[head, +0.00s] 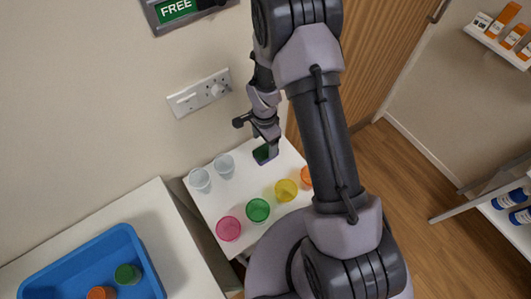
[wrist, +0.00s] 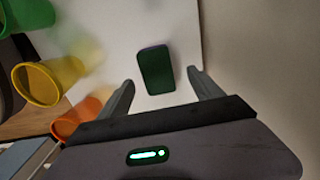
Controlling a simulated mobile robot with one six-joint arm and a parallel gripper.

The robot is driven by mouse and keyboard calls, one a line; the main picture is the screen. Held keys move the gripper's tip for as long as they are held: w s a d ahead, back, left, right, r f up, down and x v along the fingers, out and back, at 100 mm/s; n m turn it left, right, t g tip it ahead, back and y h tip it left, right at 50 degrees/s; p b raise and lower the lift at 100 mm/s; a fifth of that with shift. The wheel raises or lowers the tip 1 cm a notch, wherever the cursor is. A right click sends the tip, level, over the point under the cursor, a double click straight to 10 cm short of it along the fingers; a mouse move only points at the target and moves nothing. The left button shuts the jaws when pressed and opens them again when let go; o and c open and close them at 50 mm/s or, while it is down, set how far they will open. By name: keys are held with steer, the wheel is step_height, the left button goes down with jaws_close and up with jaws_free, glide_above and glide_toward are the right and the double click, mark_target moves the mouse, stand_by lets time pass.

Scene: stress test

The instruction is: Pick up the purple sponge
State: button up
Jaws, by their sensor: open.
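The sponge (head: 262,154) is a small block on the white table, near its far right edge. Its top looks dark green with purple along an edge. In the wrist view the sponge (wrist: 155,66) lies flat, ahead of and between my fingers, with a thin purple line at its far end. My gripper (head: 270,139) points down just above the sponge and partly covers it. In the wrist view my gripper (wrist: 160,82) is open, with nothing between its fingers touching them.
Pink (head: 228,229), green (head: 258,210), yellow (head: 286,190) and orange (head: 306,176) cups line the table's near side. Two clear cups (head: 200,179) (head: 224,164) stand at the back left. A blue tray (head: 60,270) is at left. The wall is close behind.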

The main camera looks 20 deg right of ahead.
mark_target(266, 151)
step_height(266, 151, down, 6)
steer(key=shift+s+d+r+b, duration=0.15)
steer(key=shift+r+b, duration=0.1)
steer(key=shift+b, duration=0.45)
steer(key=shift+s+r, duration=0.1)
steer(key=shift+c, duration=1.2)
steer(key=c, duration=1.3)
step_height(266, 151, up, 10)
steer(key=p, duration=0.2)
steer(key=shift+p, duration=0.3)
steer(key=o, duration=0.9)
steer(key=c, duration=0.6)
